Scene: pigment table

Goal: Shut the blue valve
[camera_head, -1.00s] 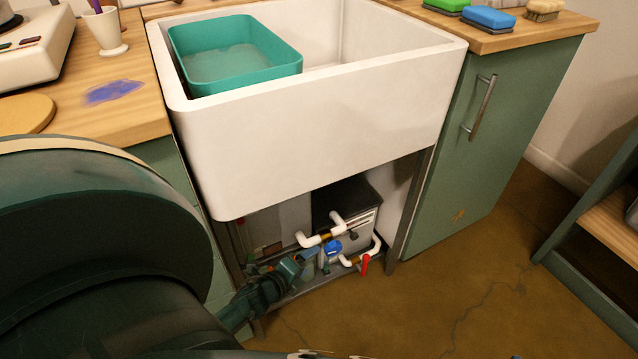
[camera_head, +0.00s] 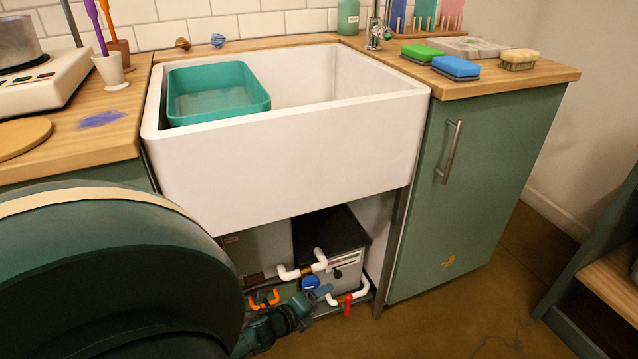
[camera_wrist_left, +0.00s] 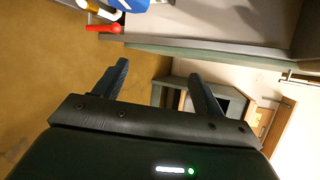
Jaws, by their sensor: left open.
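The blue valve (camera_head: 310,283) sits on the white pipework under the sink, and its blue part also shows cut off at the top edge of the left wrist view (camera_wrist_left: 130,4). My left gripper (camera_head: 322,292) is just in front of and below it in the head view, overlapping the pipes; I cannot tell whether they touch. In the left wrist view the two fingers of my left gripper (camera_wrist_left: 160,80) are spread apart with nothing between them. The valve lies beyond the fingertips there. My right gripper is not in view.
A red valve handle (camera_head: 348,305) is close on the right, and an orange valve (camera_head: 264,298) is on the left. A dark-topped box (camera_head: 335,235) stands behind the pipes. The white sink (camera_head: 290,150) overhangs them. Open floor (camera_head: 440,310) lies to the right.

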